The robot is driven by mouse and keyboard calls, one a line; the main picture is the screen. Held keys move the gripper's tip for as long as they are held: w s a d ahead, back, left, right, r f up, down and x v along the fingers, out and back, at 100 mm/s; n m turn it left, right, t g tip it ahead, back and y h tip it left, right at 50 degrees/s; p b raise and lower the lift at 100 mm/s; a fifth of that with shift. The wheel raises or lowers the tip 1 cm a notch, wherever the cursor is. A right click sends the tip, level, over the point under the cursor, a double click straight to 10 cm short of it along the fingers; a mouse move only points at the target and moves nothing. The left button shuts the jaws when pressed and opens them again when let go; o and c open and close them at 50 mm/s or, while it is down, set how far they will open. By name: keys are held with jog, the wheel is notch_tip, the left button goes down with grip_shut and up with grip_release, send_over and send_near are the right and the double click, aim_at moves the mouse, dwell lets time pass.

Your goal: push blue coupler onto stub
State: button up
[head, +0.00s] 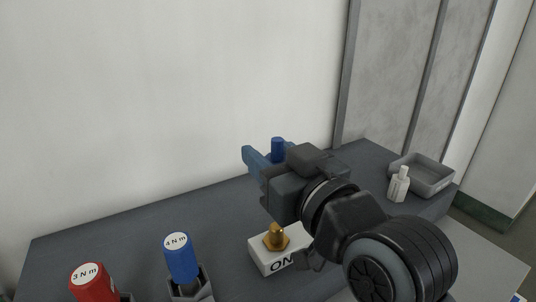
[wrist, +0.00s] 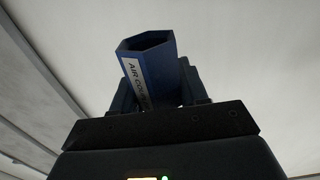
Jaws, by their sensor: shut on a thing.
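The blue coupler (wrist: 160,68) stands up between the fingers of my gripper (wrist: 158,88) in the wrist view. It is a faceted tube with an open end and a white label starting "AIR CO". In the head view only the coupler's blue top (head: 278,146) shows above my gripper (head: 264,160), which is shut on it. A brass stub with a hexagonal base (head: 276,239) stands on a white block (head: 266,262) marked "ON". The coupler is held apart from the stub, above and beyond it in the picture. The coupler's lower end is hidden.
A blue "4 Nm" tool (head: 181,262) stands in a grey holder at the front, with a red "3 Nm" tool (head: 92,285) left of it. A white bottle (head: 398,186) and grey tray (head: 426,177) are at the right. The dark bench (head: 130,235) is clear at back left.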

jog(key=shift+f+b, duration=2.05)
jog(key=shift+f, duration=0.85)
jog(key=shift+f+b, duration=1.25)
jog(key=shift+f, duration=0.9)
jog(key=o, duration=1.2)
jog(key=shift+d, duration=0.1)
jog(key=v, duration=0.7)
jog(key=shift+s+d+b, duration=0.2)
jog(key=shift+s+b, duration=0.15)
